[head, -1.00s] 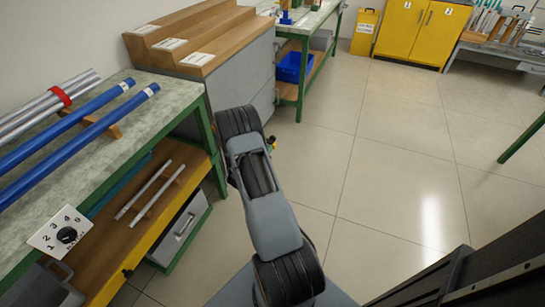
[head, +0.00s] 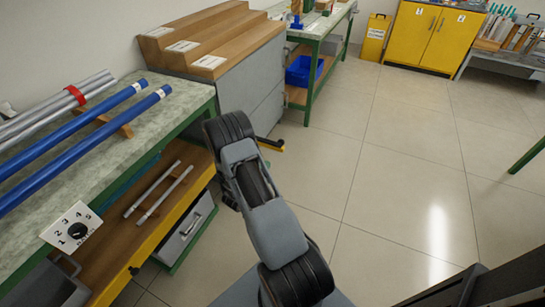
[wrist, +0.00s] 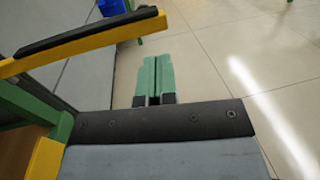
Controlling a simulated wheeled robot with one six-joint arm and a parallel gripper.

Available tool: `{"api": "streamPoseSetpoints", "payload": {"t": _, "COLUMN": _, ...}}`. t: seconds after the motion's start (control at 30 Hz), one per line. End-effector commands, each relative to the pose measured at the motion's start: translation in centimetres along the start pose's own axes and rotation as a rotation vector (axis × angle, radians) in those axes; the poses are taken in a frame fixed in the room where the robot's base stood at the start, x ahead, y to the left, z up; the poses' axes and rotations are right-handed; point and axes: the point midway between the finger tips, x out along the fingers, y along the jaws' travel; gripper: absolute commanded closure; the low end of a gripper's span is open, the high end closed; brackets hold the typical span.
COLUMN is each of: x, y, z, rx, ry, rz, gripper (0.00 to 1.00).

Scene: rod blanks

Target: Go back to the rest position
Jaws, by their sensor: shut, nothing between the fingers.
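My gripper (wrist: 154,82) shows in the wrist view as two green fingers side by side, shut and empty. They are over the pale tiled floor, clear of any object. In the head view my arm reaches forward beside the bench, and its dark wrist end hides the fingers.
A yellow bar with a black strip (wrist: 85,42) lies close left of the fingers; a similar piece (head: 270,144) shows beside my arm. The green-framed bench (head: 185,98) with blue rods (head: 85,150) stands left, a stepped wooden rack (head: 205,40) beyond. Open floor (head: 400,160) lies right.

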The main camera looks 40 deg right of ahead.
Motion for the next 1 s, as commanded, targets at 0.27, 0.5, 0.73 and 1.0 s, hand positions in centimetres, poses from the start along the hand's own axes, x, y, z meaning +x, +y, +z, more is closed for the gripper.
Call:
{"api": "streamPoseSetpoints", "payload": {"t": 0.27, "x": -4.2, "y": -0.9, "z": 0.0, "rx": -0.002, "ry": 0.001, "rz": -0.005, "gripper": 1.00}}
{"api": "streamPoseSetpoints", "payload": {"t": 0.5, "x": -5.6, "y": -1.2, "z": 0.0, "rx": -0.002, "ry": 0.000, "rz": -0.006, "gripper": 1.00}}
{"api": "streamPoseSetpoints", "payload": {"t": 0.73, "x": -5.8, "y": -2.0, "z": -0.8, "rx": -0.003, "ry": 0.040, "rz": -0.049, "gripper": 1.00}}
{"api": "streamPoseSetpoints", "payload": {"t": 1.0, "x": -8.4, "y": -9.4, "z": 0.5, "rx": 0.114, "ry": 0.227, "rz": -0.503, "gripper": 1.00}}
